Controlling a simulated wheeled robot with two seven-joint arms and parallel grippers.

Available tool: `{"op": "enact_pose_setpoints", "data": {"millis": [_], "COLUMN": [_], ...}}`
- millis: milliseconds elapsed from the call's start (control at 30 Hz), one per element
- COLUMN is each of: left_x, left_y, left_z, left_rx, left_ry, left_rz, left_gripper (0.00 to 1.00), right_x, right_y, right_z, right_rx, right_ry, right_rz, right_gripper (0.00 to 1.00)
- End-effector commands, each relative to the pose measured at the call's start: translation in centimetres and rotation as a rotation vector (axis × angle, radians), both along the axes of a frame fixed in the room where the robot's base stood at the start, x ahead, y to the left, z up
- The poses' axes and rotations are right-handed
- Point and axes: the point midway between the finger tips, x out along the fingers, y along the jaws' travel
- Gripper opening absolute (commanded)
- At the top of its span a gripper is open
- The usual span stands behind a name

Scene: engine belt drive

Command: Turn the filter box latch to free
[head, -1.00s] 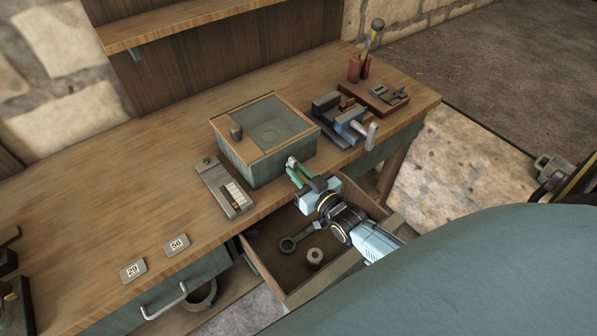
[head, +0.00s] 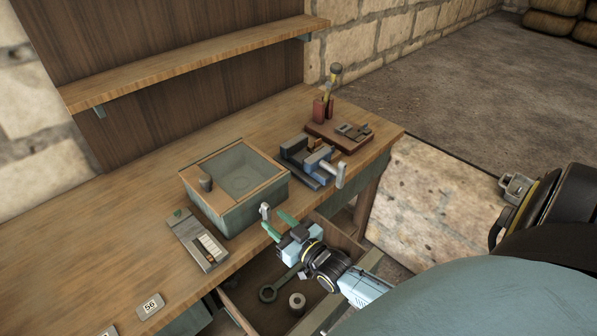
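The filter box (head: 241,216) is a green-grey open-topped box with a wooden rim, standing on the bench near its front edge. A small grey lever (head: 265,210), which looks like the latch, stands upright at the box's front right side. My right gripper (head: 273,220) has green fingers and is spread open just in front of this lever. The fingertips are close to the lever's lower part; I cannot tell whether they touch it. My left gripper is not in view.
An open drawer (head: 242,312) below holds a wrench (head: 268,293) and a pale ring (head: 297,301). A blue vise (head: 313,161) stands right of the box. A grey gauge block (head: 197,240) lies to its left.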

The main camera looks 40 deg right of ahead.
Motion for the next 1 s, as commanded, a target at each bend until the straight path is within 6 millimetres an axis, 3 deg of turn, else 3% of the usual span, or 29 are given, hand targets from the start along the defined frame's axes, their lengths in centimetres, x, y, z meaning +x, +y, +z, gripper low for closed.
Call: {"op": "enact_pose_setpoints", "data": {"millis": [300,500,1000], "left_x": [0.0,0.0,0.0], "left_y": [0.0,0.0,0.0], "left_z": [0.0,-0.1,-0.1], "left_rx": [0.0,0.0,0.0], "left_ry": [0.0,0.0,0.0], "left_rz": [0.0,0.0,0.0], "left_gripper": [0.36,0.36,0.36], "right_x": [-7.2,-10.1,-11.0], "right_y": [-0.5,-0.8,-0.9], "right_z": [-0.1,0.0,0.0], "right_rx": [0.001,0.0,0.0], "right_ry": [0.004,0.001,0.0], "right_rz": [0.0,-0.001,0.0], "right_gripper": [0.37,0.37,0.37]}}
